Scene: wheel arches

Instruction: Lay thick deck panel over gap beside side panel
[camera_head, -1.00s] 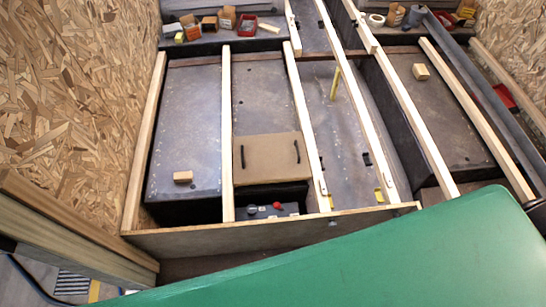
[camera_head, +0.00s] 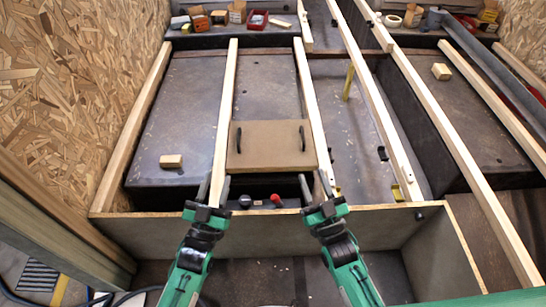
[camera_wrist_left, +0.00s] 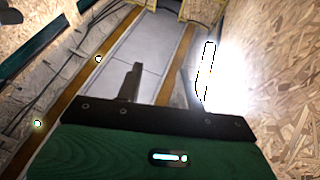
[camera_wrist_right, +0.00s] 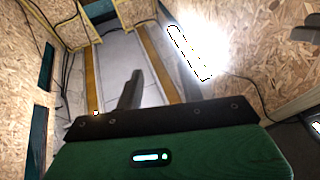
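The tan deck panel (camera_head: 270,152) with two black handles lies flat between two pale wooden rails in the head view. On its near side is a dark opening with a black unit (camera_head: 258,203) bearing a red knob. My left gripper (camera_head: 212,188) is open and empty at the left end of this opening, near the rail. My right gripper (camera_head: 315,186) is open and empty at its right end. Both are nearer to me than the panel and apart from its handles. Both wrist views show spread fingers with nothing between them. I cannot tell which board is the side panel.
A low wooden board (camera_head: 380,225) runs across the front beneath my grippers. Long rails (camera_head: 228,100) run front to back. A small wood block (camera_head: 171,161) lies on the left grey surface. Boxes and a red bin (camera_head: 257,19) stand at the back.

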